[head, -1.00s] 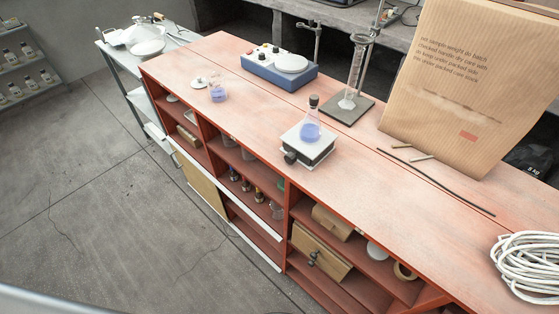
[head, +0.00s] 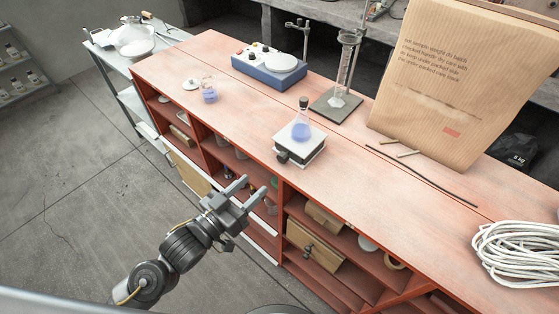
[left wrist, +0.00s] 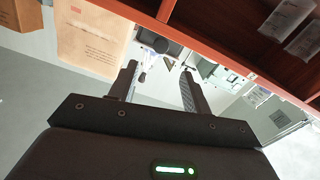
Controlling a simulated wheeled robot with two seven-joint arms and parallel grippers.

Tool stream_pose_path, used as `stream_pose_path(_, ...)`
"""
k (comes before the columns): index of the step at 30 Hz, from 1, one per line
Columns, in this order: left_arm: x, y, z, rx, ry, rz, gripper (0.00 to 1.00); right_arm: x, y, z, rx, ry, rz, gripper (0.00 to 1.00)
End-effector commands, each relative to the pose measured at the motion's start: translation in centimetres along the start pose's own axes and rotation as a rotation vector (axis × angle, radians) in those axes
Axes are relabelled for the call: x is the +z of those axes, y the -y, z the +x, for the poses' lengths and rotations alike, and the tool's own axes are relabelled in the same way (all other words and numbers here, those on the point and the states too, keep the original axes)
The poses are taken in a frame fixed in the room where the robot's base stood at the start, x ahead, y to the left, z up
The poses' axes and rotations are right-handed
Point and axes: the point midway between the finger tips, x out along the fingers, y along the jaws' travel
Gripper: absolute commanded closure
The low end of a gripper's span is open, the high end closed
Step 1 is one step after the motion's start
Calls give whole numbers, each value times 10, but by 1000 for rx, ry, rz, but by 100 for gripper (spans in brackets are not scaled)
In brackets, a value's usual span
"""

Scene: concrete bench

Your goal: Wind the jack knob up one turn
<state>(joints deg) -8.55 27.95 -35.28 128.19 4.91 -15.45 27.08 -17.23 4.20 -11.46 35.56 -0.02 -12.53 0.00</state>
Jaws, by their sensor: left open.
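The lab jack (head: 299,146) stands near the front edge of the red bench in the head view, with a stoppered flask of blue liquid (head: 301,129) on top. Its dark knob (head: 283,158) sticks out at the front left, towards the bench edge. My left gripper (head: 254,190) is open and empty. It is in front of the bench, below and to the left of the knob, and apart from it. In the left wrist view the two fingers (left wrist: 157,88) are spread with nothing between them. My right gripper is not in view.
On the bench are a beaker (head: 209,92), a blue stirrer (head: 269,68), a stand (head: 337,105), a large paper bag (head: 462,80) and a coiled white rope (head: 520,254). Open shelves (head: 325,215) lie below the top. Bench room right of the jack is clear.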

Motion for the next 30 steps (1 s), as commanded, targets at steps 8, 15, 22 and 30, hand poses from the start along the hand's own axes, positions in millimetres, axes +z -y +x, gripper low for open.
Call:
stream_pose_path(8, -2, 1, 32, -2, -1, 2, 51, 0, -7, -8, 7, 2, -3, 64)
stream_pose_path(15, -1, 1, 76, -2, 0, 1, 51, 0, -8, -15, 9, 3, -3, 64)
stream_pose_path(22, 0, 1, 102, -3, 1, 2, 51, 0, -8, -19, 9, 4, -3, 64)
stream_pose_path(30, 1, 1, 108, -2, 1, 2, 51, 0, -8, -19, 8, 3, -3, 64)
